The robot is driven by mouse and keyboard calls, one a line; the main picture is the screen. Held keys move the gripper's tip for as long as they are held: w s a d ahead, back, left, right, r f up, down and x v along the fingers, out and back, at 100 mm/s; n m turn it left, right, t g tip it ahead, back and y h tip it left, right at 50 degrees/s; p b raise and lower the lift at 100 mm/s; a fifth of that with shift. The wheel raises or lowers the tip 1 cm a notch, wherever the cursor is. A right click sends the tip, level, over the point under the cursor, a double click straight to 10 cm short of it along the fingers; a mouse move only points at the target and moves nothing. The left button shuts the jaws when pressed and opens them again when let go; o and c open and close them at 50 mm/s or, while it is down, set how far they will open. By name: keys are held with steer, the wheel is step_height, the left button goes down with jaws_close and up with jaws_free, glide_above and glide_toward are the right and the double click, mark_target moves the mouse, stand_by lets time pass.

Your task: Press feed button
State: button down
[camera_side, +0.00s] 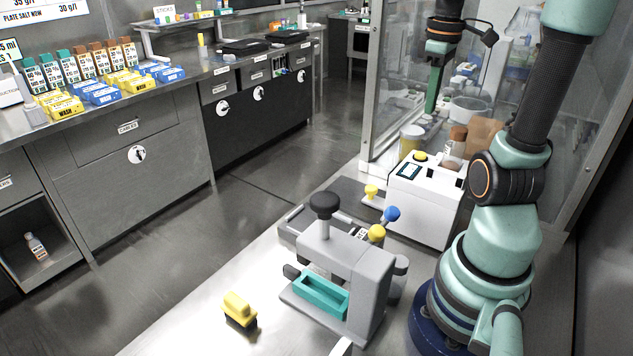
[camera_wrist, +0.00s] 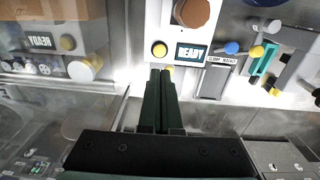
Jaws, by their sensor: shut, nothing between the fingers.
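A white machine (camera_side: 424,203) stands on the bench with a yellow button (camera_side: 420,156) on top, beside a small dark screen (camera_side: 409,171). In the wrist view the screen (camera_wrist: 192,53) reads READY and the yellow button (camera_wrist: 159,49) is left of it. No label reading feed is legible. A second yellow knob (camera_side: 371,191) sits on a grey plate at the machine's front. My gripper (camera_side: 431,110) points down, apart from and above the machine, in the side view. In the wrist view my gripper (camera_wrist: 161,72) has its dark green fingers together, empty, with tips showing just below the yellow button.
A grey press (camera_side: 367,263) with a teal tray (camera_side: 321,296) and black knob stands in front of the machine. A yellow block (camera_side: 239,309) lies on the bench. A clear panel (camera_side: 385,75) stands behind; a mirrored READY display (camera_wrist: 40,41) shows at left in the wrist view.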

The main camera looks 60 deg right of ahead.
mark_target(421, 154)
step_height(421, 154, down, 10)
steer(key=shift+d+r, duration=0.1)
stand_by(0.4)
steer(key=shift+f, duration=1.15)
step_height(421, 154, up, 15)
steer(key=shift+r, duration=0.15)
steer(key=shift+w, duration=0.15)
